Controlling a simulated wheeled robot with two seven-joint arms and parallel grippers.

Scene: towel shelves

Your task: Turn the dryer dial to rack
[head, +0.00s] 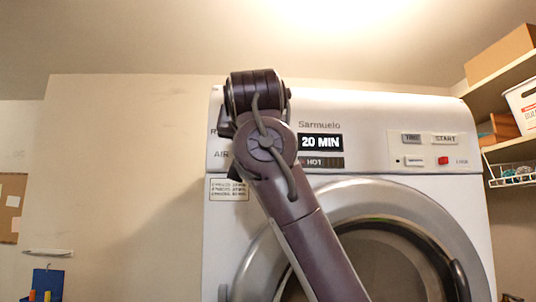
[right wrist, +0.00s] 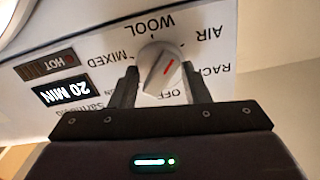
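The dryer (head: 345,105) fills the right of the head view. My right arm reaches up across its front, and the wrist hides the dial there. The RACK label (right wrist: 210,70) is right of the dial, partly behind a finger. My right gripper (right wrist: 159,70) is open, one finger on each side of the dial. I cannot tell whether they touch it. My left gripper is not in view.
The dryer display (head: 321,142) reads 20 MIN, with HOT below it. A red button (head: 443,161) sits at the panel's right. Shelves with boxes (head: 500,53) stand at the far right. The wall left of the dryer is mostly bare.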

